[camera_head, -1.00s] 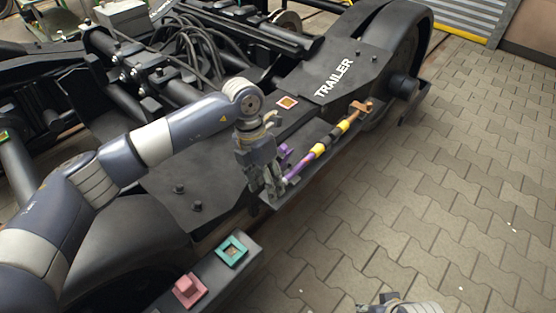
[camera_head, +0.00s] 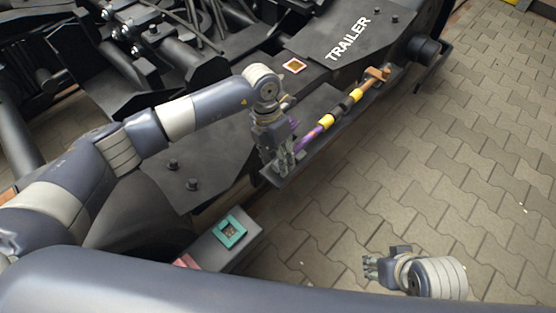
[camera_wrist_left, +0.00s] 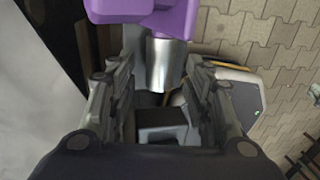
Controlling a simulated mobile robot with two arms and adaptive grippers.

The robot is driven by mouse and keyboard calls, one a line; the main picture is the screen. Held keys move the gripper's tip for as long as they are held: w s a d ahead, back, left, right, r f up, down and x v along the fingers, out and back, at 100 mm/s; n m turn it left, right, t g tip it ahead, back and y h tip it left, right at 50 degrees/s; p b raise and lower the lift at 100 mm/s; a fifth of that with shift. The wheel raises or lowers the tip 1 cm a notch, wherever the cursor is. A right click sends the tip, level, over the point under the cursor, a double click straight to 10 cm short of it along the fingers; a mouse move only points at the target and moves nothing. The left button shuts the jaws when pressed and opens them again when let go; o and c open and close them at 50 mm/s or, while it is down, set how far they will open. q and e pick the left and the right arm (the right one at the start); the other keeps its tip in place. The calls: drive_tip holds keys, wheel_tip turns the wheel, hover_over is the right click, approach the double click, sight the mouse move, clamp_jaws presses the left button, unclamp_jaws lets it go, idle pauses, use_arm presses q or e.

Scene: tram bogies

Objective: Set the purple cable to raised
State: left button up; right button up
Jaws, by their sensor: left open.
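The purple cable (camera_head: 309,138), with yellow and black bands and a copper-coloured far end, lies along the ledge beside the trailer frame. My left gripper (camera_head: 281,165) is at the cable's near end, above the ledge, and partly hides it. In the left wrist view, a purple block (camera_wrist_left: 150,18) and a silver metal cylinder (camera_wrist_left: 164,62) show beyond and between the open fingers (camera_wrist_left: 163,100). I cannot tell whether the fingers touch the cylinder. My right gripper (camera_head: 371,268) is low over the paving, away from the cable, and its opening is unclear.
The dark bogie frame with the TRAILER plate (camera_head: 362,28) fills the upper left. A teal square frame (camera_head: 229,231) sits on a dark bar, with a pink part (camera_head: 186,262) mostly hidden by my arm. An orange-edged square (camera_head: 294,66) lies on the frame. The paving (camera_head: 470,170) at right is clear.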

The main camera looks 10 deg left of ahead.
use_arm(q)
drive_tip(key=shift+d+f, duration=0.1)
drive_tip(key=shift+f, duration=0.35)
drive_tip(key=shift+c, duration=0.5)
clamp_jaws()
drive_tip(key=shift+r, duration=0.15)
